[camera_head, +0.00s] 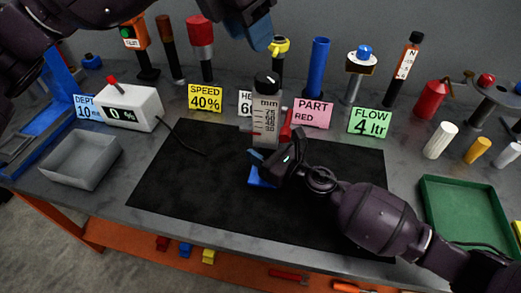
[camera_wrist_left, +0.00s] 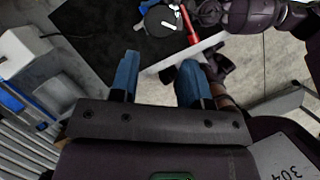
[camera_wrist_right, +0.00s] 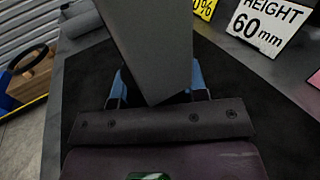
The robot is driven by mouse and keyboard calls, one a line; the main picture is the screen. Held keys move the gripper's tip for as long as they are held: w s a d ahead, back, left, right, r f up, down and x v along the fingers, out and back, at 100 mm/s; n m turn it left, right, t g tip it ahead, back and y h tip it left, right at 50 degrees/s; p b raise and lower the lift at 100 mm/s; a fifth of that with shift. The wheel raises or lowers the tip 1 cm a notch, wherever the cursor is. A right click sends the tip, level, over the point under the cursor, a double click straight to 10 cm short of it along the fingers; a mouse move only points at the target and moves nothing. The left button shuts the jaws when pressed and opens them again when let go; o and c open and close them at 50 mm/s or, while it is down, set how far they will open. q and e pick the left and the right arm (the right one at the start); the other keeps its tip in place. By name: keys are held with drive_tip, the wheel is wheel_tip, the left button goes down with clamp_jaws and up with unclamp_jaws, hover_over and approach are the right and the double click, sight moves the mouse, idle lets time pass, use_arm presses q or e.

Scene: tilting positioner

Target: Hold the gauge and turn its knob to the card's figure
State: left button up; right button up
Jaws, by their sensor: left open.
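The gauge (camera_head: 265,122) is a grey upright block with a mm scale and a red part at its right side. Its black knob (camera_head: 267,82) with a white mark is on top, and also shows in the left wrist view (camera_wrist_left: 163,20). The card (camera_wrist_right: 265,25) reads HEIGHT 60 mm; the gauge partly hides it in the head view. My left gripper (camera_head: 258,38) is above the knob, open and empty, apart from it. My right gripper (camera_head: 258,169) is low at the gauge's front, fingers apart. The grey block looms over its fingers (camera_wrist_right: 158,88); contact is unclear.
Other cards stand nearby: yellow SPEED (camera_head: 205,98), pink PART (camera_head: 311,113) and green FLOW (camera_head: 369,122). A grey tray (camera_head: 80,160) is left, a green tray (camera_head: 465,210) right. Several posts stand behind.

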sight(263, 76)
drive_tip(key=c, duration=0.5)
use_arm(q)
drive_tip(key=o, duration=0.3)
drive_tip(key=shift+a+f, duration=0.1)
drive_tip(key=o, duration=0.3)
drive_tip(key=w+a+f+n+g+y, duration=0.1)
drive_tip(key=a+f, duration=0.3)
drive_tip(key=a, duration=0.1)
drive_tip(key=shift+w, duration=0.4)
drive_tip(key=a+f+m+g+h, duration=0.4)
drive_tip(key=f+g, duration=0.1)
drive_tip(key=g, duration=0.1)
drive_tip(key=w+d+r+m+t+h, duration=0.1)
drive_tip(key=w+r+m+h, duration=0.3)
drive_tip(key=m+h, duration=0.35)
drive_tip(key=shift+m+y, duration=0.25)
drive_tip(key=shift+m, duration=0.2)
drive_tip(key=x, duration=1.2)
drive_tip(key=shift+s+d, duration=0.2)
